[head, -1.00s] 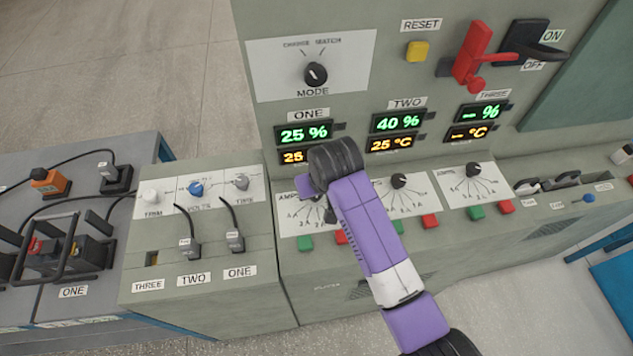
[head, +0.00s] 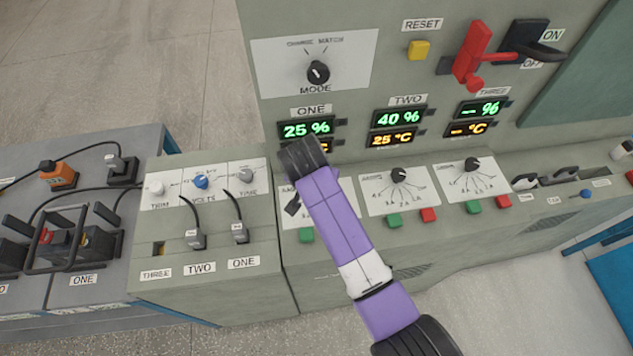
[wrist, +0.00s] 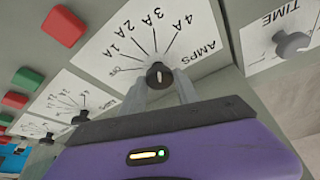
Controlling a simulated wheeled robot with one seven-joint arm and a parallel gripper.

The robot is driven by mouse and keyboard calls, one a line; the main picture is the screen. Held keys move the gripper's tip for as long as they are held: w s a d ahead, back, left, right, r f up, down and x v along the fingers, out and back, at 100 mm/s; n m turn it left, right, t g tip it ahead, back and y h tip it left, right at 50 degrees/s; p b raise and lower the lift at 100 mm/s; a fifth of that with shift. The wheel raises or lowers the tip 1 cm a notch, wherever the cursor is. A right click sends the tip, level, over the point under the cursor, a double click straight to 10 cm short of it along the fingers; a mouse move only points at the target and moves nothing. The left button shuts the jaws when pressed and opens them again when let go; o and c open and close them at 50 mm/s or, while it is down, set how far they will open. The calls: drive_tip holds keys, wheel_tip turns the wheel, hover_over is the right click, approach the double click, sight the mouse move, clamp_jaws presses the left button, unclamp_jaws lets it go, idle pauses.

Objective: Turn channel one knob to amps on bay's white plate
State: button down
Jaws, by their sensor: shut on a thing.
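The channel one amps knob (wrist: 158,72) is a small dark knob with a light mark, on a white plate (wrist: 197,22) with OFF and 1A to 4A lines in the wrist view. My gripper (wrist: 161,84) is shut on the knob, one finger at each side. The mark points roughly toward the fan of lines; I cannot tell which line it meets. In the head view my purple arm covers most of this plate (head: 284,190), and the knob and fingertips are hidden.
The channel two plate (head: 375,204) and channel three plate (head: 450,188) lie to the right, each with a black knob. Green and red buttons sit below them. Plugged cables (head: 238,225) stand to the left. The display for ONE (head: 307,129) reads 25 %.

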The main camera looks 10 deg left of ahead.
idle(0.3)
drive_tip(key=c, duration=0.9)
unclamp_jaws()
drive_tip(key=shift+r, duration=0.1)
drive_tip(key=b+v, duration=0.1)
drive_tip(key=v, duration=0.6)
drive_tip(key=shift+s+r, duration=0.2)
drive_tip(key=shift+r, duration=0.1)
